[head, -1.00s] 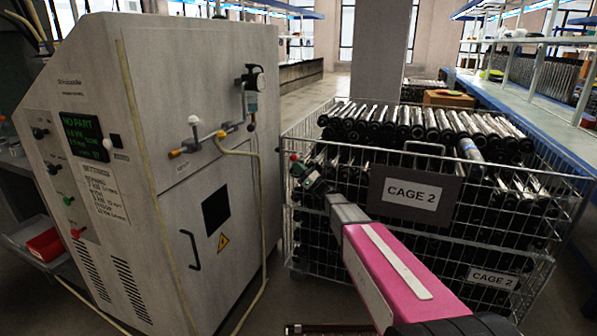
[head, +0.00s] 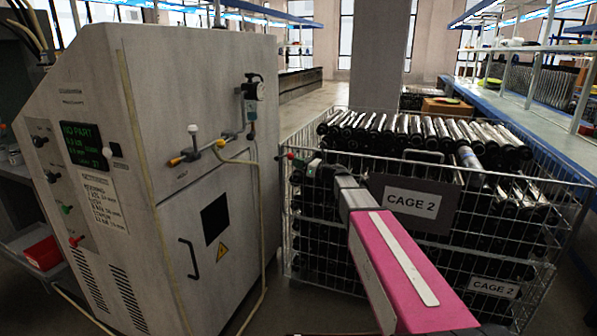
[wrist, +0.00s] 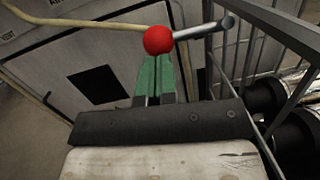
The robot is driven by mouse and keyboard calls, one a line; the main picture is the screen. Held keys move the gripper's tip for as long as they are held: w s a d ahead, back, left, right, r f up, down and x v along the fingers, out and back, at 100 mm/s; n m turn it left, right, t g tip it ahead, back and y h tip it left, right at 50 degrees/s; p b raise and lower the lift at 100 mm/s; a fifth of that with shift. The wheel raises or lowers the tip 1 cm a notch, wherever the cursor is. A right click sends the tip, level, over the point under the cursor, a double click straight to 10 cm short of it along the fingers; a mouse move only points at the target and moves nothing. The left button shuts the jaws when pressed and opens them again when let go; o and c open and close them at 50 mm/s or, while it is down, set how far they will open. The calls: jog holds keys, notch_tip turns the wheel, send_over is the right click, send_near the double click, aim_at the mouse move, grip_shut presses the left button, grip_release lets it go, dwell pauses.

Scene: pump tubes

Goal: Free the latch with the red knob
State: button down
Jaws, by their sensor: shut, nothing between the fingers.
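The red knob (head: 291,156) sits at the left corner of the wire cage marked CAGE 2 (head: 408,201), near its top. In the wrist view the red knob (wrist: 158,40) is a ball on the end of a grey metal latch rod (wrist: 203,30), which runs right to the cage's edge bar. My gripper (head: 303,163) is at the cage corner beside the knob. In the wrist view its green fingers (wrist: 155,72) are together, with the tips right at the underside of the knob. I cannot tell whether they touch it. Nothing is held between them.
A tall grey machine (head: 200,130) stands to the left, with a pale hose (head: 262,230) down its side. Its panel has another red knob (head: 76,240). The cage is full of black and silver tubes (head: 440,135). A narrow floor gap separates machine and cage.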

jog(key=r+h, duration=0.1)
jog(key=a+r+g+h, duration=0.1)
jog(key=r, duration=0.1)
jog(key=a+r+h, duration=0.1)
jog(key=r+h, duration=0.1)
jog(key=shift+w+g, duration=0.4)
jog(key=w+a+r+g+h, duration=0.2)
jog(key=a+r+h, duration=0.3)
jog(key=a+h, duration=0.1)
jog(key=shift+w+a+n+g, duration=0.15)
jog(key=shift+a+n+g, duration=0.15)
jog(key=shift+n, duration=0.1)
jog(key=shift+d, duration=0.1)
jog(key=r, duration=0.1)
send_over(293, 156)
jog(key=a, duration=0.2)
jog(key=shift+r, duration=0.15)
jog(key=v, duration=0.8)
jog(key=shift+a+r, duration=0.15)
jog(key=shift+r, duration=0.5)
